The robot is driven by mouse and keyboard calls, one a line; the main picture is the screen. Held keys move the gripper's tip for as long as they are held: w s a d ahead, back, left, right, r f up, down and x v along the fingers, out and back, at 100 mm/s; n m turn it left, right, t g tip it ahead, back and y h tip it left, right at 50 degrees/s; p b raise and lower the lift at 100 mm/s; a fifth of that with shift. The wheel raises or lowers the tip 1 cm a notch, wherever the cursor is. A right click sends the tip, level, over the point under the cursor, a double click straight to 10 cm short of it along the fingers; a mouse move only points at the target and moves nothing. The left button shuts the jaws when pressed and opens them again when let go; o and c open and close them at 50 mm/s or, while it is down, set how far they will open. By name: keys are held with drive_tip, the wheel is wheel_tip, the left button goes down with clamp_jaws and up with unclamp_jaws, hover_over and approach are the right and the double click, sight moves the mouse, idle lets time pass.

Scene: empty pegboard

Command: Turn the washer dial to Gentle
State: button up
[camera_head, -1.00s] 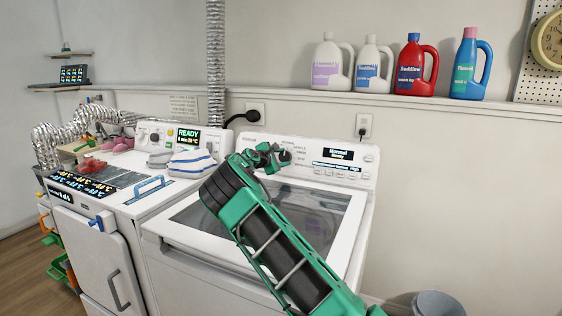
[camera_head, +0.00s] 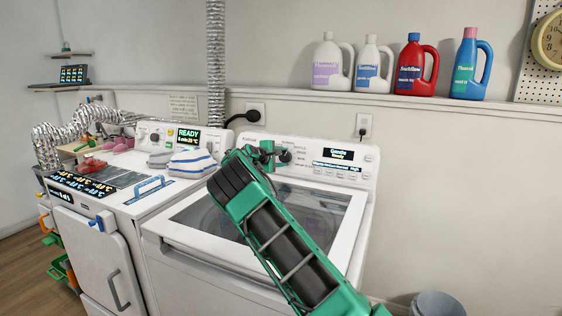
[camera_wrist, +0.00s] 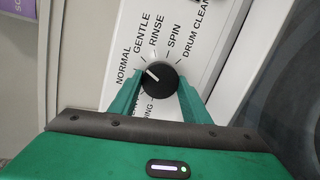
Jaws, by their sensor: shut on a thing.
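The washer dial (camera_wrist: 160,83) is a round black knob with a white pointer mark, on a white panel lettered Normal, Gentle, Rinse, Spin and Drum Clean. Its mark points to the upper left, near the Normal and Gentle labels. The washer display (camera_head: 339,155) reads Gentle, Ready. My gripper (camera_wrist: 161,87) is shut on the dial, with one green finger on each side of it. In the head view, my gripper (camera_head: 272,155) is at the left part of the washer's control panel and covers some of the labels there.
The washer (camera_head: 190,232) has a glass lid below the panel. The dryer (camera_head: 98,190) stands to its left with folded cloths (camera_head: 190,163) on top. Several detergent bottles (camera_head: 412,65) stand on the ledge behind. A grey bin (camera_head: 436,303) is at lower right.

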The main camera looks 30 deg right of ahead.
drive_tip(key=shift+s+f+m, duration=0.1)
drive_tip(key=shift+f+m, duration=0.15)
drive_tip(key=shift+m, duration=0.35)
drive_tip(key=o, duration=1)
drive_tip(key=shift+o, duration=0.2)
drive_tip(key=shift+r, duration=0.1)
drive_tip(key=shift+a, duration=0.1)
drive_tip(key=shift+s+a+r, duration=0.1)
drive_tip(key=shift+a+r, duration=0.1)
drive_tip(key=shift+a, duration=0.15)
drive_tip(key=v, duration=0.9)
drive_tip(key=shift+a+r, duration=0.15)
drive_tip(key=shift+a, duration=0.1)
drive_tip(key=shift+s, duration=0.15)
